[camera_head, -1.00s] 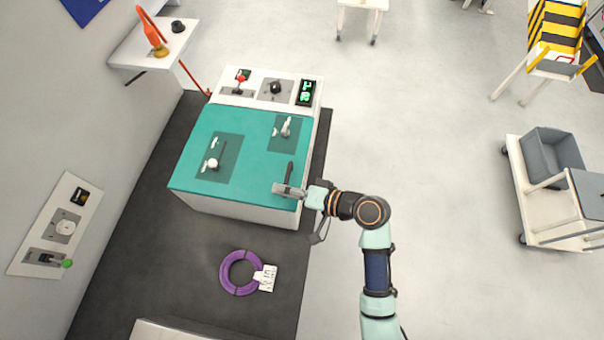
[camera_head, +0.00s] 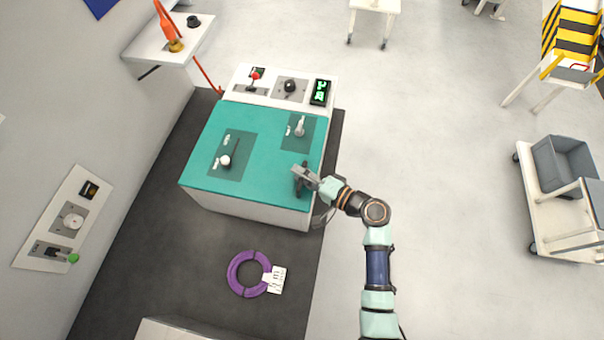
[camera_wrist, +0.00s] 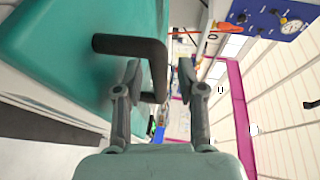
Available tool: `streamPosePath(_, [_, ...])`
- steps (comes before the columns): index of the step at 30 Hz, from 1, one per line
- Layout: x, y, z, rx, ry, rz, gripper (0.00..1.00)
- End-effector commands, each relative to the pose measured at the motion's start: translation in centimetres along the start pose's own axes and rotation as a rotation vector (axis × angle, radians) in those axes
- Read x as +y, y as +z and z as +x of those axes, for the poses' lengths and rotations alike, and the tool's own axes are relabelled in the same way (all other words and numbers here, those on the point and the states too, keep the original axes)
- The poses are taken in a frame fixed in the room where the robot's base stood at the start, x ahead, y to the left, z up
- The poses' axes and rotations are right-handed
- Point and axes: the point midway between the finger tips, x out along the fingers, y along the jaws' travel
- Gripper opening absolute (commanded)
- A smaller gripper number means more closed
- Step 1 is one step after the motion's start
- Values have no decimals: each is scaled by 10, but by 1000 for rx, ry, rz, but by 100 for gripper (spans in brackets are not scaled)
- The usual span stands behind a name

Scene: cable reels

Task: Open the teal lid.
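The teal lid (camera_head: 257,180) lies flat and closed on the white machine cabinet; it also fills the upper left of the wrist view (camera_wrist: 55,50). A dark handle stands near the lid's front right corner; in the wrist view the bent black handle (camera_wrist: 130,46) reaches from the lid toward the space between my fingers. My gripper (camera_head: 300,172) is over this corner, and in the head view it partly hides the handle. In the wrist view my gripper (camera_wrist: 158,82) is open, with the handle's bar between or just beyond its fingertips; contact cannot be told.
The lid also bears a white-knobbed lever (camera_head: 225,161) and a small grey fitting (camera_head: 299,131). A control strip with a red-topped lever (camera_head: 255,77) runs behind it. A purple cable coil (camera_head: 246,274) lies on the dark floor mat. Floor to the right is clear up to a cart (camera_head: 543,213).

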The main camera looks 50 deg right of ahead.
Motion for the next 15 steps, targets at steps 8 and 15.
streamPosePath(8, [0, 0, 0, 0, 0, -1, 19])
streamPosePath(15, [0, 0, 0, 0, 0, -1, 0])
